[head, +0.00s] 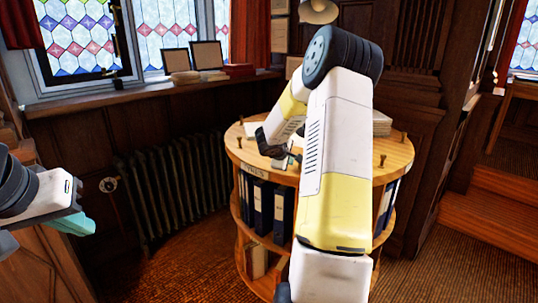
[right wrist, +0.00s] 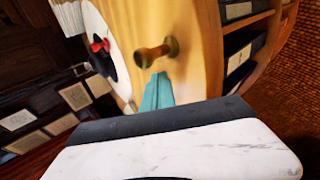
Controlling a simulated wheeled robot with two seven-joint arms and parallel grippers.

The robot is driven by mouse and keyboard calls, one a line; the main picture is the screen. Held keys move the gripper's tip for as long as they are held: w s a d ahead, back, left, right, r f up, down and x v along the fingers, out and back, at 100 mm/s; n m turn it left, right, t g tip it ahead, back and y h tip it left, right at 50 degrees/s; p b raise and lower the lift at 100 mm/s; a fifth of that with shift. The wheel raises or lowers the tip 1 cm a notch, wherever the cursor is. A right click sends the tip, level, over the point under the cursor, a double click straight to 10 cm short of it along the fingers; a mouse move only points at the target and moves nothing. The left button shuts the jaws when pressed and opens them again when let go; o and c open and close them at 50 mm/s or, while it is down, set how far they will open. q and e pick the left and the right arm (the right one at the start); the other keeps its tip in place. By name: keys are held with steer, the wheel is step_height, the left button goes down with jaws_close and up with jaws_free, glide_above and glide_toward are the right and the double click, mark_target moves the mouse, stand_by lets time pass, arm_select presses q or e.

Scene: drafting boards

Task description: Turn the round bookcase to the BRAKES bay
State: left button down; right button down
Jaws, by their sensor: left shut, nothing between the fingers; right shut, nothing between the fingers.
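The round wooden bookcase (head: 243,152) stands in the middle of the head view, with dark binders (head: 263,205) on its shelf. A rim label (head: 252,170) faces left of centre; it seems to read TYRES, but is small. I cannot make out a BRAKES label. Turned pegs (head: 383,160) stand around the top's edge. My right gripper (head: 284,161) is shut and empty over the top. In the right wrist view its teal fingertips (right wrist: 158,92) are beside a peg (right wrist: 157,52); I cannot tell whether they touch. My left gripper (head: 74,222) is shut and empty at far left, away from the bookcase.
My right arm hides much of the bookcase's middle and right. Papers (head: 381,124) lie on its top. A radiator (head: 178,190) stands along the wall at left. Wooden steps (head: 485,215) are at right. Carpet (head: 190,270) is clear between the radiator and the bookcase.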

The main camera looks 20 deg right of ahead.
steer(key=shift+f, duration=0.1)
steer(key=shift+n+t, duration=0.3)
steer(key=shift+n, duration=0.1)
steer(key=s+d, duration=0.4)
steer(key=d, duration=0.1)
steer(key=shift+s, duration=0.25)
steer(key=shift+n+t+y, duration=0.3)
steer(key=shift+n+y, duration=0.1)
steer(key=shift+y, duration=0.2)
steer(key=shift+s+d, duration=0.55)
steer(key=shift+d, duration=0.3)
steer(key=shift+s+d, duration=0.55)
steer(key=shift+d, duration=0.3)
steer(key=shift+s+d, duration=0.55)
steer(key=shift+d, duration=0.4)
steer(key=shift+n+y, duration=0.3)
steer(key=shift+n, duration=0.2)
steer(key=shift+s+d, duration=0.45)
steer(key=shift+d, duration=0.45)
steer(key=shift+s+d, duration=0.4)
steer(key=shift+d, duration=0.55)
steer(key=shift+s+d, duration=0.45)
steer(key=shift+d, duration=0.45)
